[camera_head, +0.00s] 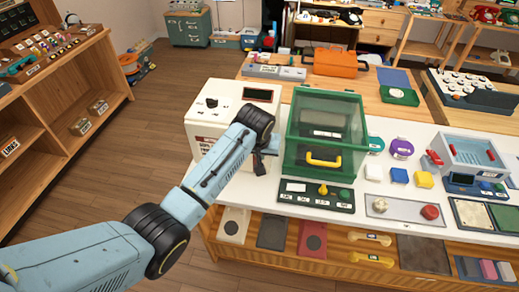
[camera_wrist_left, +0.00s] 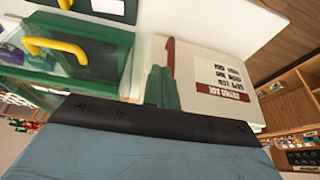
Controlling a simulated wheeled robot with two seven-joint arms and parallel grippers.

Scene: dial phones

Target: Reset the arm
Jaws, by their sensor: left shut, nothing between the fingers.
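My left arm (camera_head: 217,165) reaches in from the left in the head view. Its left gripper (camera_head: 262,163) is shut and empty, at the gap between the white box and the green see-through case. The white box (camera_head: 205,121) stands to its left; its labelled side shows in the left wrist view (camera_wrist_left: 215,75). The green case (camera_head: 329,108), with a yellow handle (camera_head: 323,160), stands to its right; the handle also shows in the left wrist view (camera_wrist_left: 57,47). My arm hides part of the white box. My right gripper is not in view.
A control strip (camera_head: 316,195) with a yellow knob lies before the case. Coloured blocks, a tray (camera_head: 408,210) and a grey box with red handles (camera_head: 472,152) fill the counter to the right. Wooden shelves (camera_head: 62,85) stand at the left, with open floor (camera_head: 150,130) between.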

